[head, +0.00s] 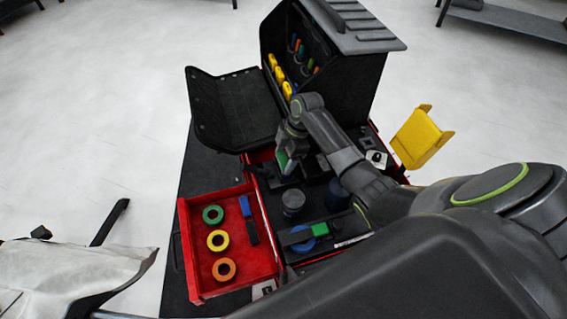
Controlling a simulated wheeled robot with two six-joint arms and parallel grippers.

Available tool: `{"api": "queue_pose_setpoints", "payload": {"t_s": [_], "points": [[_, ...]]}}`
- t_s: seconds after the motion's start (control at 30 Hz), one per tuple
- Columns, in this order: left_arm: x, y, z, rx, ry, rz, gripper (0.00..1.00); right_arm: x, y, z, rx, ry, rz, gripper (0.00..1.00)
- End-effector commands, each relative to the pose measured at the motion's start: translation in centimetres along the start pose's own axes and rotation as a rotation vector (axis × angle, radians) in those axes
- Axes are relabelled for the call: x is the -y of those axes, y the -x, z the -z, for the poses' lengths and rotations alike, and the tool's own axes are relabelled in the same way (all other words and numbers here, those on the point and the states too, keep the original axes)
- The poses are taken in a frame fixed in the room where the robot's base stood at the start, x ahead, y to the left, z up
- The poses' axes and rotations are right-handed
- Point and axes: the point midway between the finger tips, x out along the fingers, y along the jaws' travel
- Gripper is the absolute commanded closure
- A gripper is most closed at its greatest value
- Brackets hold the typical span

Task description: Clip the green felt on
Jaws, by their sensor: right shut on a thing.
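My right gripper (289,157) points down over the middle of the red-edged work surface, in front of the open black cabinet. It is shut on a small green piece (282,160), which looks like the green felt; the fingers hide part of it. Below and to the right, a second green block (320,229) lies by a blue disc (302,244) with a dark flat bar across it. I cannot tell whether the held piece touches the dark items beneath it. My left gripper is not in view.
A dark round container (293,201) stands near my gripper. The black cabinet (352,75) holds coloured tools. A yellow holder (421,137) stands at right.

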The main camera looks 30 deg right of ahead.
Motion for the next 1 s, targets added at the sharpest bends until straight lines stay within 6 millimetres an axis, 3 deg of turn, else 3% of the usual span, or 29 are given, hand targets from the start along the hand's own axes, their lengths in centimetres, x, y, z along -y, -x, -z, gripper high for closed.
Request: {"api": "queue_pose_setpoints", "payload": {"t_s": [0.03, 0.07, 0.27, 0.67, 0.77, 1.0], "points": [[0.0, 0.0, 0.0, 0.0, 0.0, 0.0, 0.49, 0.0, 0.0, 0.0, 0.0, 0.0, 0.001, 0.55], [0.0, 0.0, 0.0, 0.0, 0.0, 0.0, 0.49, 0.0, 0.0, 0.0, 0.0, 0.0, 0.001, 0.33], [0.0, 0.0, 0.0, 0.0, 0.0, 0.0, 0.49, 0.0, 0.0, 0.0, 0.0, 0.0, 0.0, 0.08], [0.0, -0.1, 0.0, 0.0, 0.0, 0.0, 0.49, -0.1, 1.0, -0.1, 0.001, 0.001, -0.003, 0.08], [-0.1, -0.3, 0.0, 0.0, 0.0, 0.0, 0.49, -0.1, 2.6, -0.1, 0.002, 0.002, -0.004, 0.08], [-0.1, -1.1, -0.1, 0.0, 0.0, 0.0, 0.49, -0.2, 8.4, -0.2, 0.004, 0.003, -0.007, 0.08]]}}
